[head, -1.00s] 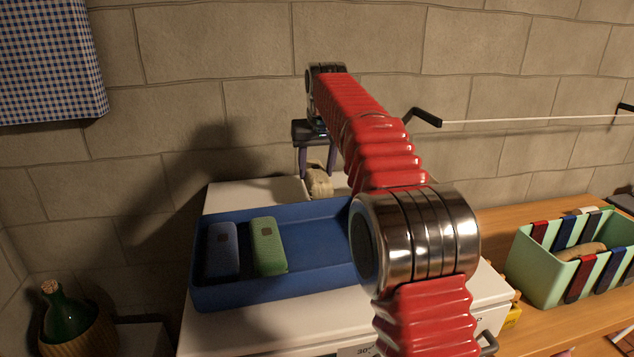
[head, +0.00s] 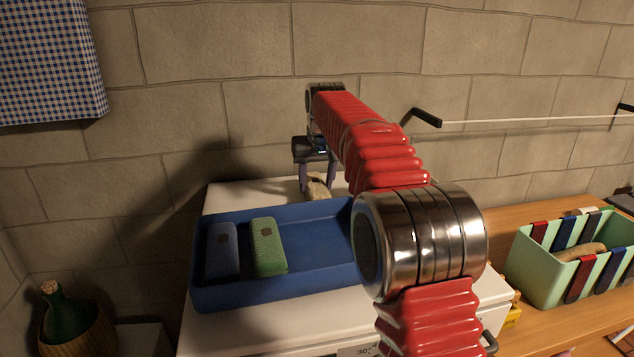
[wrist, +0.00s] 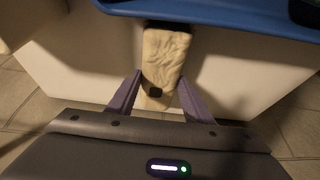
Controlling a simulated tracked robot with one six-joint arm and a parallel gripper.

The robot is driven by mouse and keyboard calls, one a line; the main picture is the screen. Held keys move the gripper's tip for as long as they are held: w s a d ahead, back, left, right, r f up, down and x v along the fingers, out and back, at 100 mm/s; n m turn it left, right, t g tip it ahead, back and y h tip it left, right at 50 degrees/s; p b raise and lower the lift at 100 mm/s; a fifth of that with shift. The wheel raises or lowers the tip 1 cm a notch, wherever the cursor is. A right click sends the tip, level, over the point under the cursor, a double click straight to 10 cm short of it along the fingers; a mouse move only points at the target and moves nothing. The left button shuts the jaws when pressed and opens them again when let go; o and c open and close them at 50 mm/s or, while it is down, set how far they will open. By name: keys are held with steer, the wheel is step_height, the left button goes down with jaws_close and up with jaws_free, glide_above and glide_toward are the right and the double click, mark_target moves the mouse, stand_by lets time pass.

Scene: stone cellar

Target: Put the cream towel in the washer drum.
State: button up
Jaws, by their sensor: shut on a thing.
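The cream towel (head: 318,190), a rolled bundle with a small dark patch, is at the back of the white washer's top (head: 265,328), behind the blue tray. My gripper (head: 316,183) points down and is shut on it. In the wrist view, the purple fingers of my gripper (wrist: 160,82) flank the cream towel (wrist: 166,55), whose far end reaches the blue tray's edge. I cannot tell whether the towel touches the top. The washer's drum is not in view.
The blue tray (head: 320,277) holds a blue towel (head: 222,250) and a green towel (head: 268,246). A mint basket (head: 536,268) stands on the wooden counter at right. A green bottle (head: 66,312) is at lower left. The stone wall is close behind my gripper.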

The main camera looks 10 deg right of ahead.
steer(key=o, duration=1.1)
steer(key=v, duration=1.2)
steer(key=shift+w, duration=0.1)
steer(key=shift+o, duration=0.4)
